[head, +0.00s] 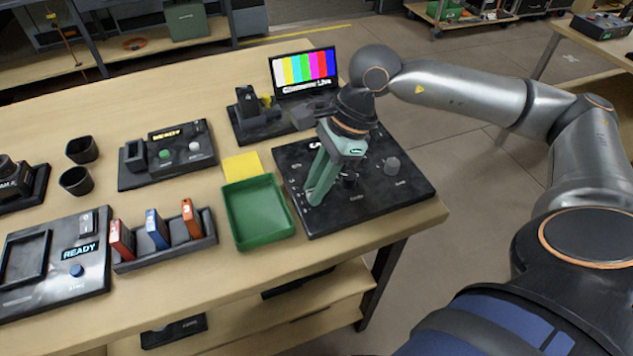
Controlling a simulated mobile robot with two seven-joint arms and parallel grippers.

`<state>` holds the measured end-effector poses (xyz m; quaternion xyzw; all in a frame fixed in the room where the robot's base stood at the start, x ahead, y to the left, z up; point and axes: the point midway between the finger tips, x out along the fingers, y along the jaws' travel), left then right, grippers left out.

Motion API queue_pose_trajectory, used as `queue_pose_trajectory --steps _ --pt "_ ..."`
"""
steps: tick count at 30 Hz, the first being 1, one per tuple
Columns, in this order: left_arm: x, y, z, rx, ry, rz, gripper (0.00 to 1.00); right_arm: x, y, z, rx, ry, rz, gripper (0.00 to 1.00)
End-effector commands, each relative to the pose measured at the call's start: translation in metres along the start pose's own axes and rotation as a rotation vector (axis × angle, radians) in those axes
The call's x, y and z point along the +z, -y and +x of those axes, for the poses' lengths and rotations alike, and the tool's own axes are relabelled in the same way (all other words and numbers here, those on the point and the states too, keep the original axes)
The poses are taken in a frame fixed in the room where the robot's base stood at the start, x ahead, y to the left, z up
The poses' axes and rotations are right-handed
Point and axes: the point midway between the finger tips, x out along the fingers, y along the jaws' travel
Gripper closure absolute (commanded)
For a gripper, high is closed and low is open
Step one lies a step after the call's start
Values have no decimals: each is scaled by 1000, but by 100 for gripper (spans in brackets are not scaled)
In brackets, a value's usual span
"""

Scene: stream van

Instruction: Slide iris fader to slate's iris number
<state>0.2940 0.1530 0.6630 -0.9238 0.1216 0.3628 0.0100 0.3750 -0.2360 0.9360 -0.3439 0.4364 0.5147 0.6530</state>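The black control panel (385,205) lies at the right end of the wooden table, with small scale marks along its left side. My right gripper (315,200) reaches down over it, its green fingers slanting to the panel's left part beside those marks. The fingertips are at or just above the surface; I cannot tell whether they touch. The iris fader's cap is not distinguishable and may be hidden by the fingers. The finger gap is not clear from this side. No slate with a readable iris number can be made out. My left gripper is not in view.
A round knob (391,166) stands on the panel right of the gripper. A green tray (258,212) and yellow note (242,166) lie to its left. A colour-bar monitor (304,72) stands behind. A rack of coloured cards (166,240) and a READY device (60,262) are further left.

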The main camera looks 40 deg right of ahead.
Motion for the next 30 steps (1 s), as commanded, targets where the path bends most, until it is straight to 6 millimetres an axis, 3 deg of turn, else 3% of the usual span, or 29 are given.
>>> queue_pose_trajectory --steps 5,30 --pt "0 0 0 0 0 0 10 0 0 0 -1 0 0 100" --pt "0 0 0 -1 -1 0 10 0 0 -1 -2 0 0 100"
